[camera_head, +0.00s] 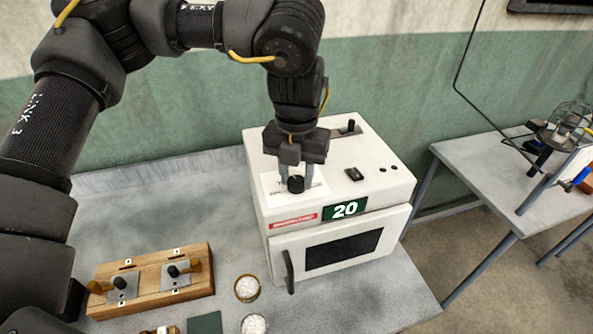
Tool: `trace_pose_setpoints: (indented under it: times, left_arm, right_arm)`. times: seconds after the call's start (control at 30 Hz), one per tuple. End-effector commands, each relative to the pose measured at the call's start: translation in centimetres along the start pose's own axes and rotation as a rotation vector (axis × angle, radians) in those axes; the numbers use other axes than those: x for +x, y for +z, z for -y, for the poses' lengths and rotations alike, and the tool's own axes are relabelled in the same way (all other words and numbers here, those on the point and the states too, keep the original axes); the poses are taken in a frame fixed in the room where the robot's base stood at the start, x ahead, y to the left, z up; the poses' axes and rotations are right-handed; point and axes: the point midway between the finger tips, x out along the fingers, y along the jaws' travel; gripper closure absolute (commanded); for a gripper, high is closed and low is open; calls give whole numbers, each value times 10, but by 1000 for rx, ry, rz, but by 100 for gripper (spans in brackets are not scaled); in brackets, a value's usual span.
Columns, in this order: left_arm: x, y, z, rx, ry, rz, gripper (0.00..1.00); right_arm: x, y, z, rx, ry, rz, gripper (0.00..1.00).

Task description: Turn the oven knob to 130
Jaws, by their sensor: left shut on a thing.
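The white oven (346,232) stands on the grey table, with a dark door window and a dark handle at its left. Its green display (344,209) reads 20. A black knob (296,184) sits on a pale plate on the oven's top, near the front left. My left gripper (296,177) reaches down from above, its fingers closed around this knob. The fingers partly hide the knob and its plate. Another black knob (351,126) stands on a metal plate at the back of the oven top. My right gripper is not in view.
A wooden block (150,283) with metal plates and dark knobs lies at the front left. Two small bowls of white grains (247,288) stand before the oven, beside a dark green square (205,323). A second table (500,178) stands right, across a floor gap.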

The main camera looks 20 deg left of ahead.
Motion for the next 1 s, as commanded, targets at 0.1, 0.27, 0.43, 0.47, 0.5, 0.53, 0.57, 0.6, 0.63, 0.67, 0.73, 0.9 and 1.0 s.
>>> trace_pose_setpoints:
  times: [0.1,0.27,0.43,0.47,0.5,0.53,0.57,0.6,0.63,0.67,0.73,0.9,1.0]
  left_arm:
    - [-1,0,0,111,0,-1,89]
    - [-1,-1,0,264,0,-2,89]
    - [-1,0,0,425,0,-1,89]
    - [-1,0,0,454,0,-1,89]
    - [-1,0,0,491,0,-2,89]
    - [-1,-1,0,520,0,-2,89]
    - [0,-1,0,549,-1,-2,89]
    - [0,-1,0,586,-1,-2,89]
    - [0,-1,0,615,-1,-3,89]
    - [0,-1,0,644,-1,-2,89]
    - [0,0,0,710,0,-2,89]
    - [0,0,0,871,0,-1,89]
    - [0,0,0,966,0,-1,89]
  right_arm:
    - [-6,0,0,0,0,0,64]
    - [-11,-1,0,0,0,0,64]
    - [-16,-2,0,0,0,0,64]
    - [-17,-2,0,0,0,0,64]
    - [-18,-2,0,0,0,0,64]
    - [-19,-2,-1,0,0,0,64]
    - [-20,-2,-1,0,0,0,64]
    - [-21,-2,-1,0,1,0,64]
    - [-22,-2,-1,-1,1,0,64]
    - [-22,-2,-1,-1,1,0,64]
    - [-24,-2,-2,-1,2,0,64]
    - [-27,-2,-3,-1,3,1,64]
    - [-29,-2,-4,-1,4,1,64]
